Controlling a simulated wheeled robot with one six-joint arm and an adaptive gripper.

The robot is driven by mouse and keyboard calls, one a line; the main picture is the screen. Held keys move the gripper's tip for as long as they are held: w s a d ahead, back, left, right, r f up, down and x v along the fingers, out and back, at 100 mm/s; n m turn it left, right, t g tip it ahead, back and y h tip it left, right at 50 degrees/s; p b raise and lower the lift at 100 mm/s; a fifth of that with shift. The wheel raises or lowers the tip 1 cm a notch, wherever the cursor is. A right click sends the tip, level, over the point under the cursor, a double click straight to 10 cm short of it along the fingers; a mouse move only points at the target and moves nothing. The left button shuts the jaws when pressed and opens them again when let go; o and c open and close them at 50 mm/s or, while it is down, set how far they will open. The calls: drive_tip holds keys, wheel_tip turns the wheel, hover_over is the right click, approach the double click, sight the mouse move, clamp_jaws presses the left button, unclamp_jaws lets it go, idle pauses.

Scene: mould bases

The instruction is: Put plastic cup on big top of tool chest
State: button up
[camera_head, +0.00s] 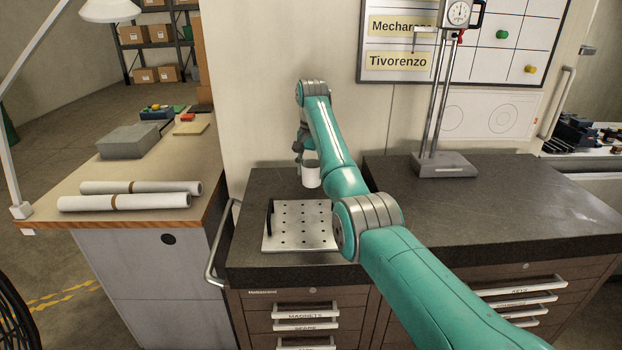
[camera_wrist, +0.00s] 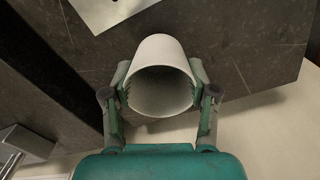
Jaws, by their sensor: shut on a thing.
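A white plastic cup (camera_head: 311,174) is at the back of the smaller left-hand dark top (camera_head: 258,190), near the wall. My gripper (camera_head: 304,158) is shut on the cup from its two sides. In the wrist view the cup (camera_wrist: 160,72) sits between both fingers, its open mouth towards the camera. I cannot tell whether its bottom touches the top. The big top of the tool chest (camera_head: 540,205) is the wider dark surface to the right, and its front and right parts are bare.
A perforated metal plate (camera_head: 298,241) with a black handle lies in front of the cup. A height gauge (camera_head: 444,165) stands at the back left of the big top. My arm crosses in front of the join between the two tops.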

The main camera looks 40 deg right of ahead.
sight(312, 178)
drive_tip(key=shift+f, duration=1.6)
drive_tip(key=shift+f, duration=0.15)
drive_tip(key=o, duration=0.9)
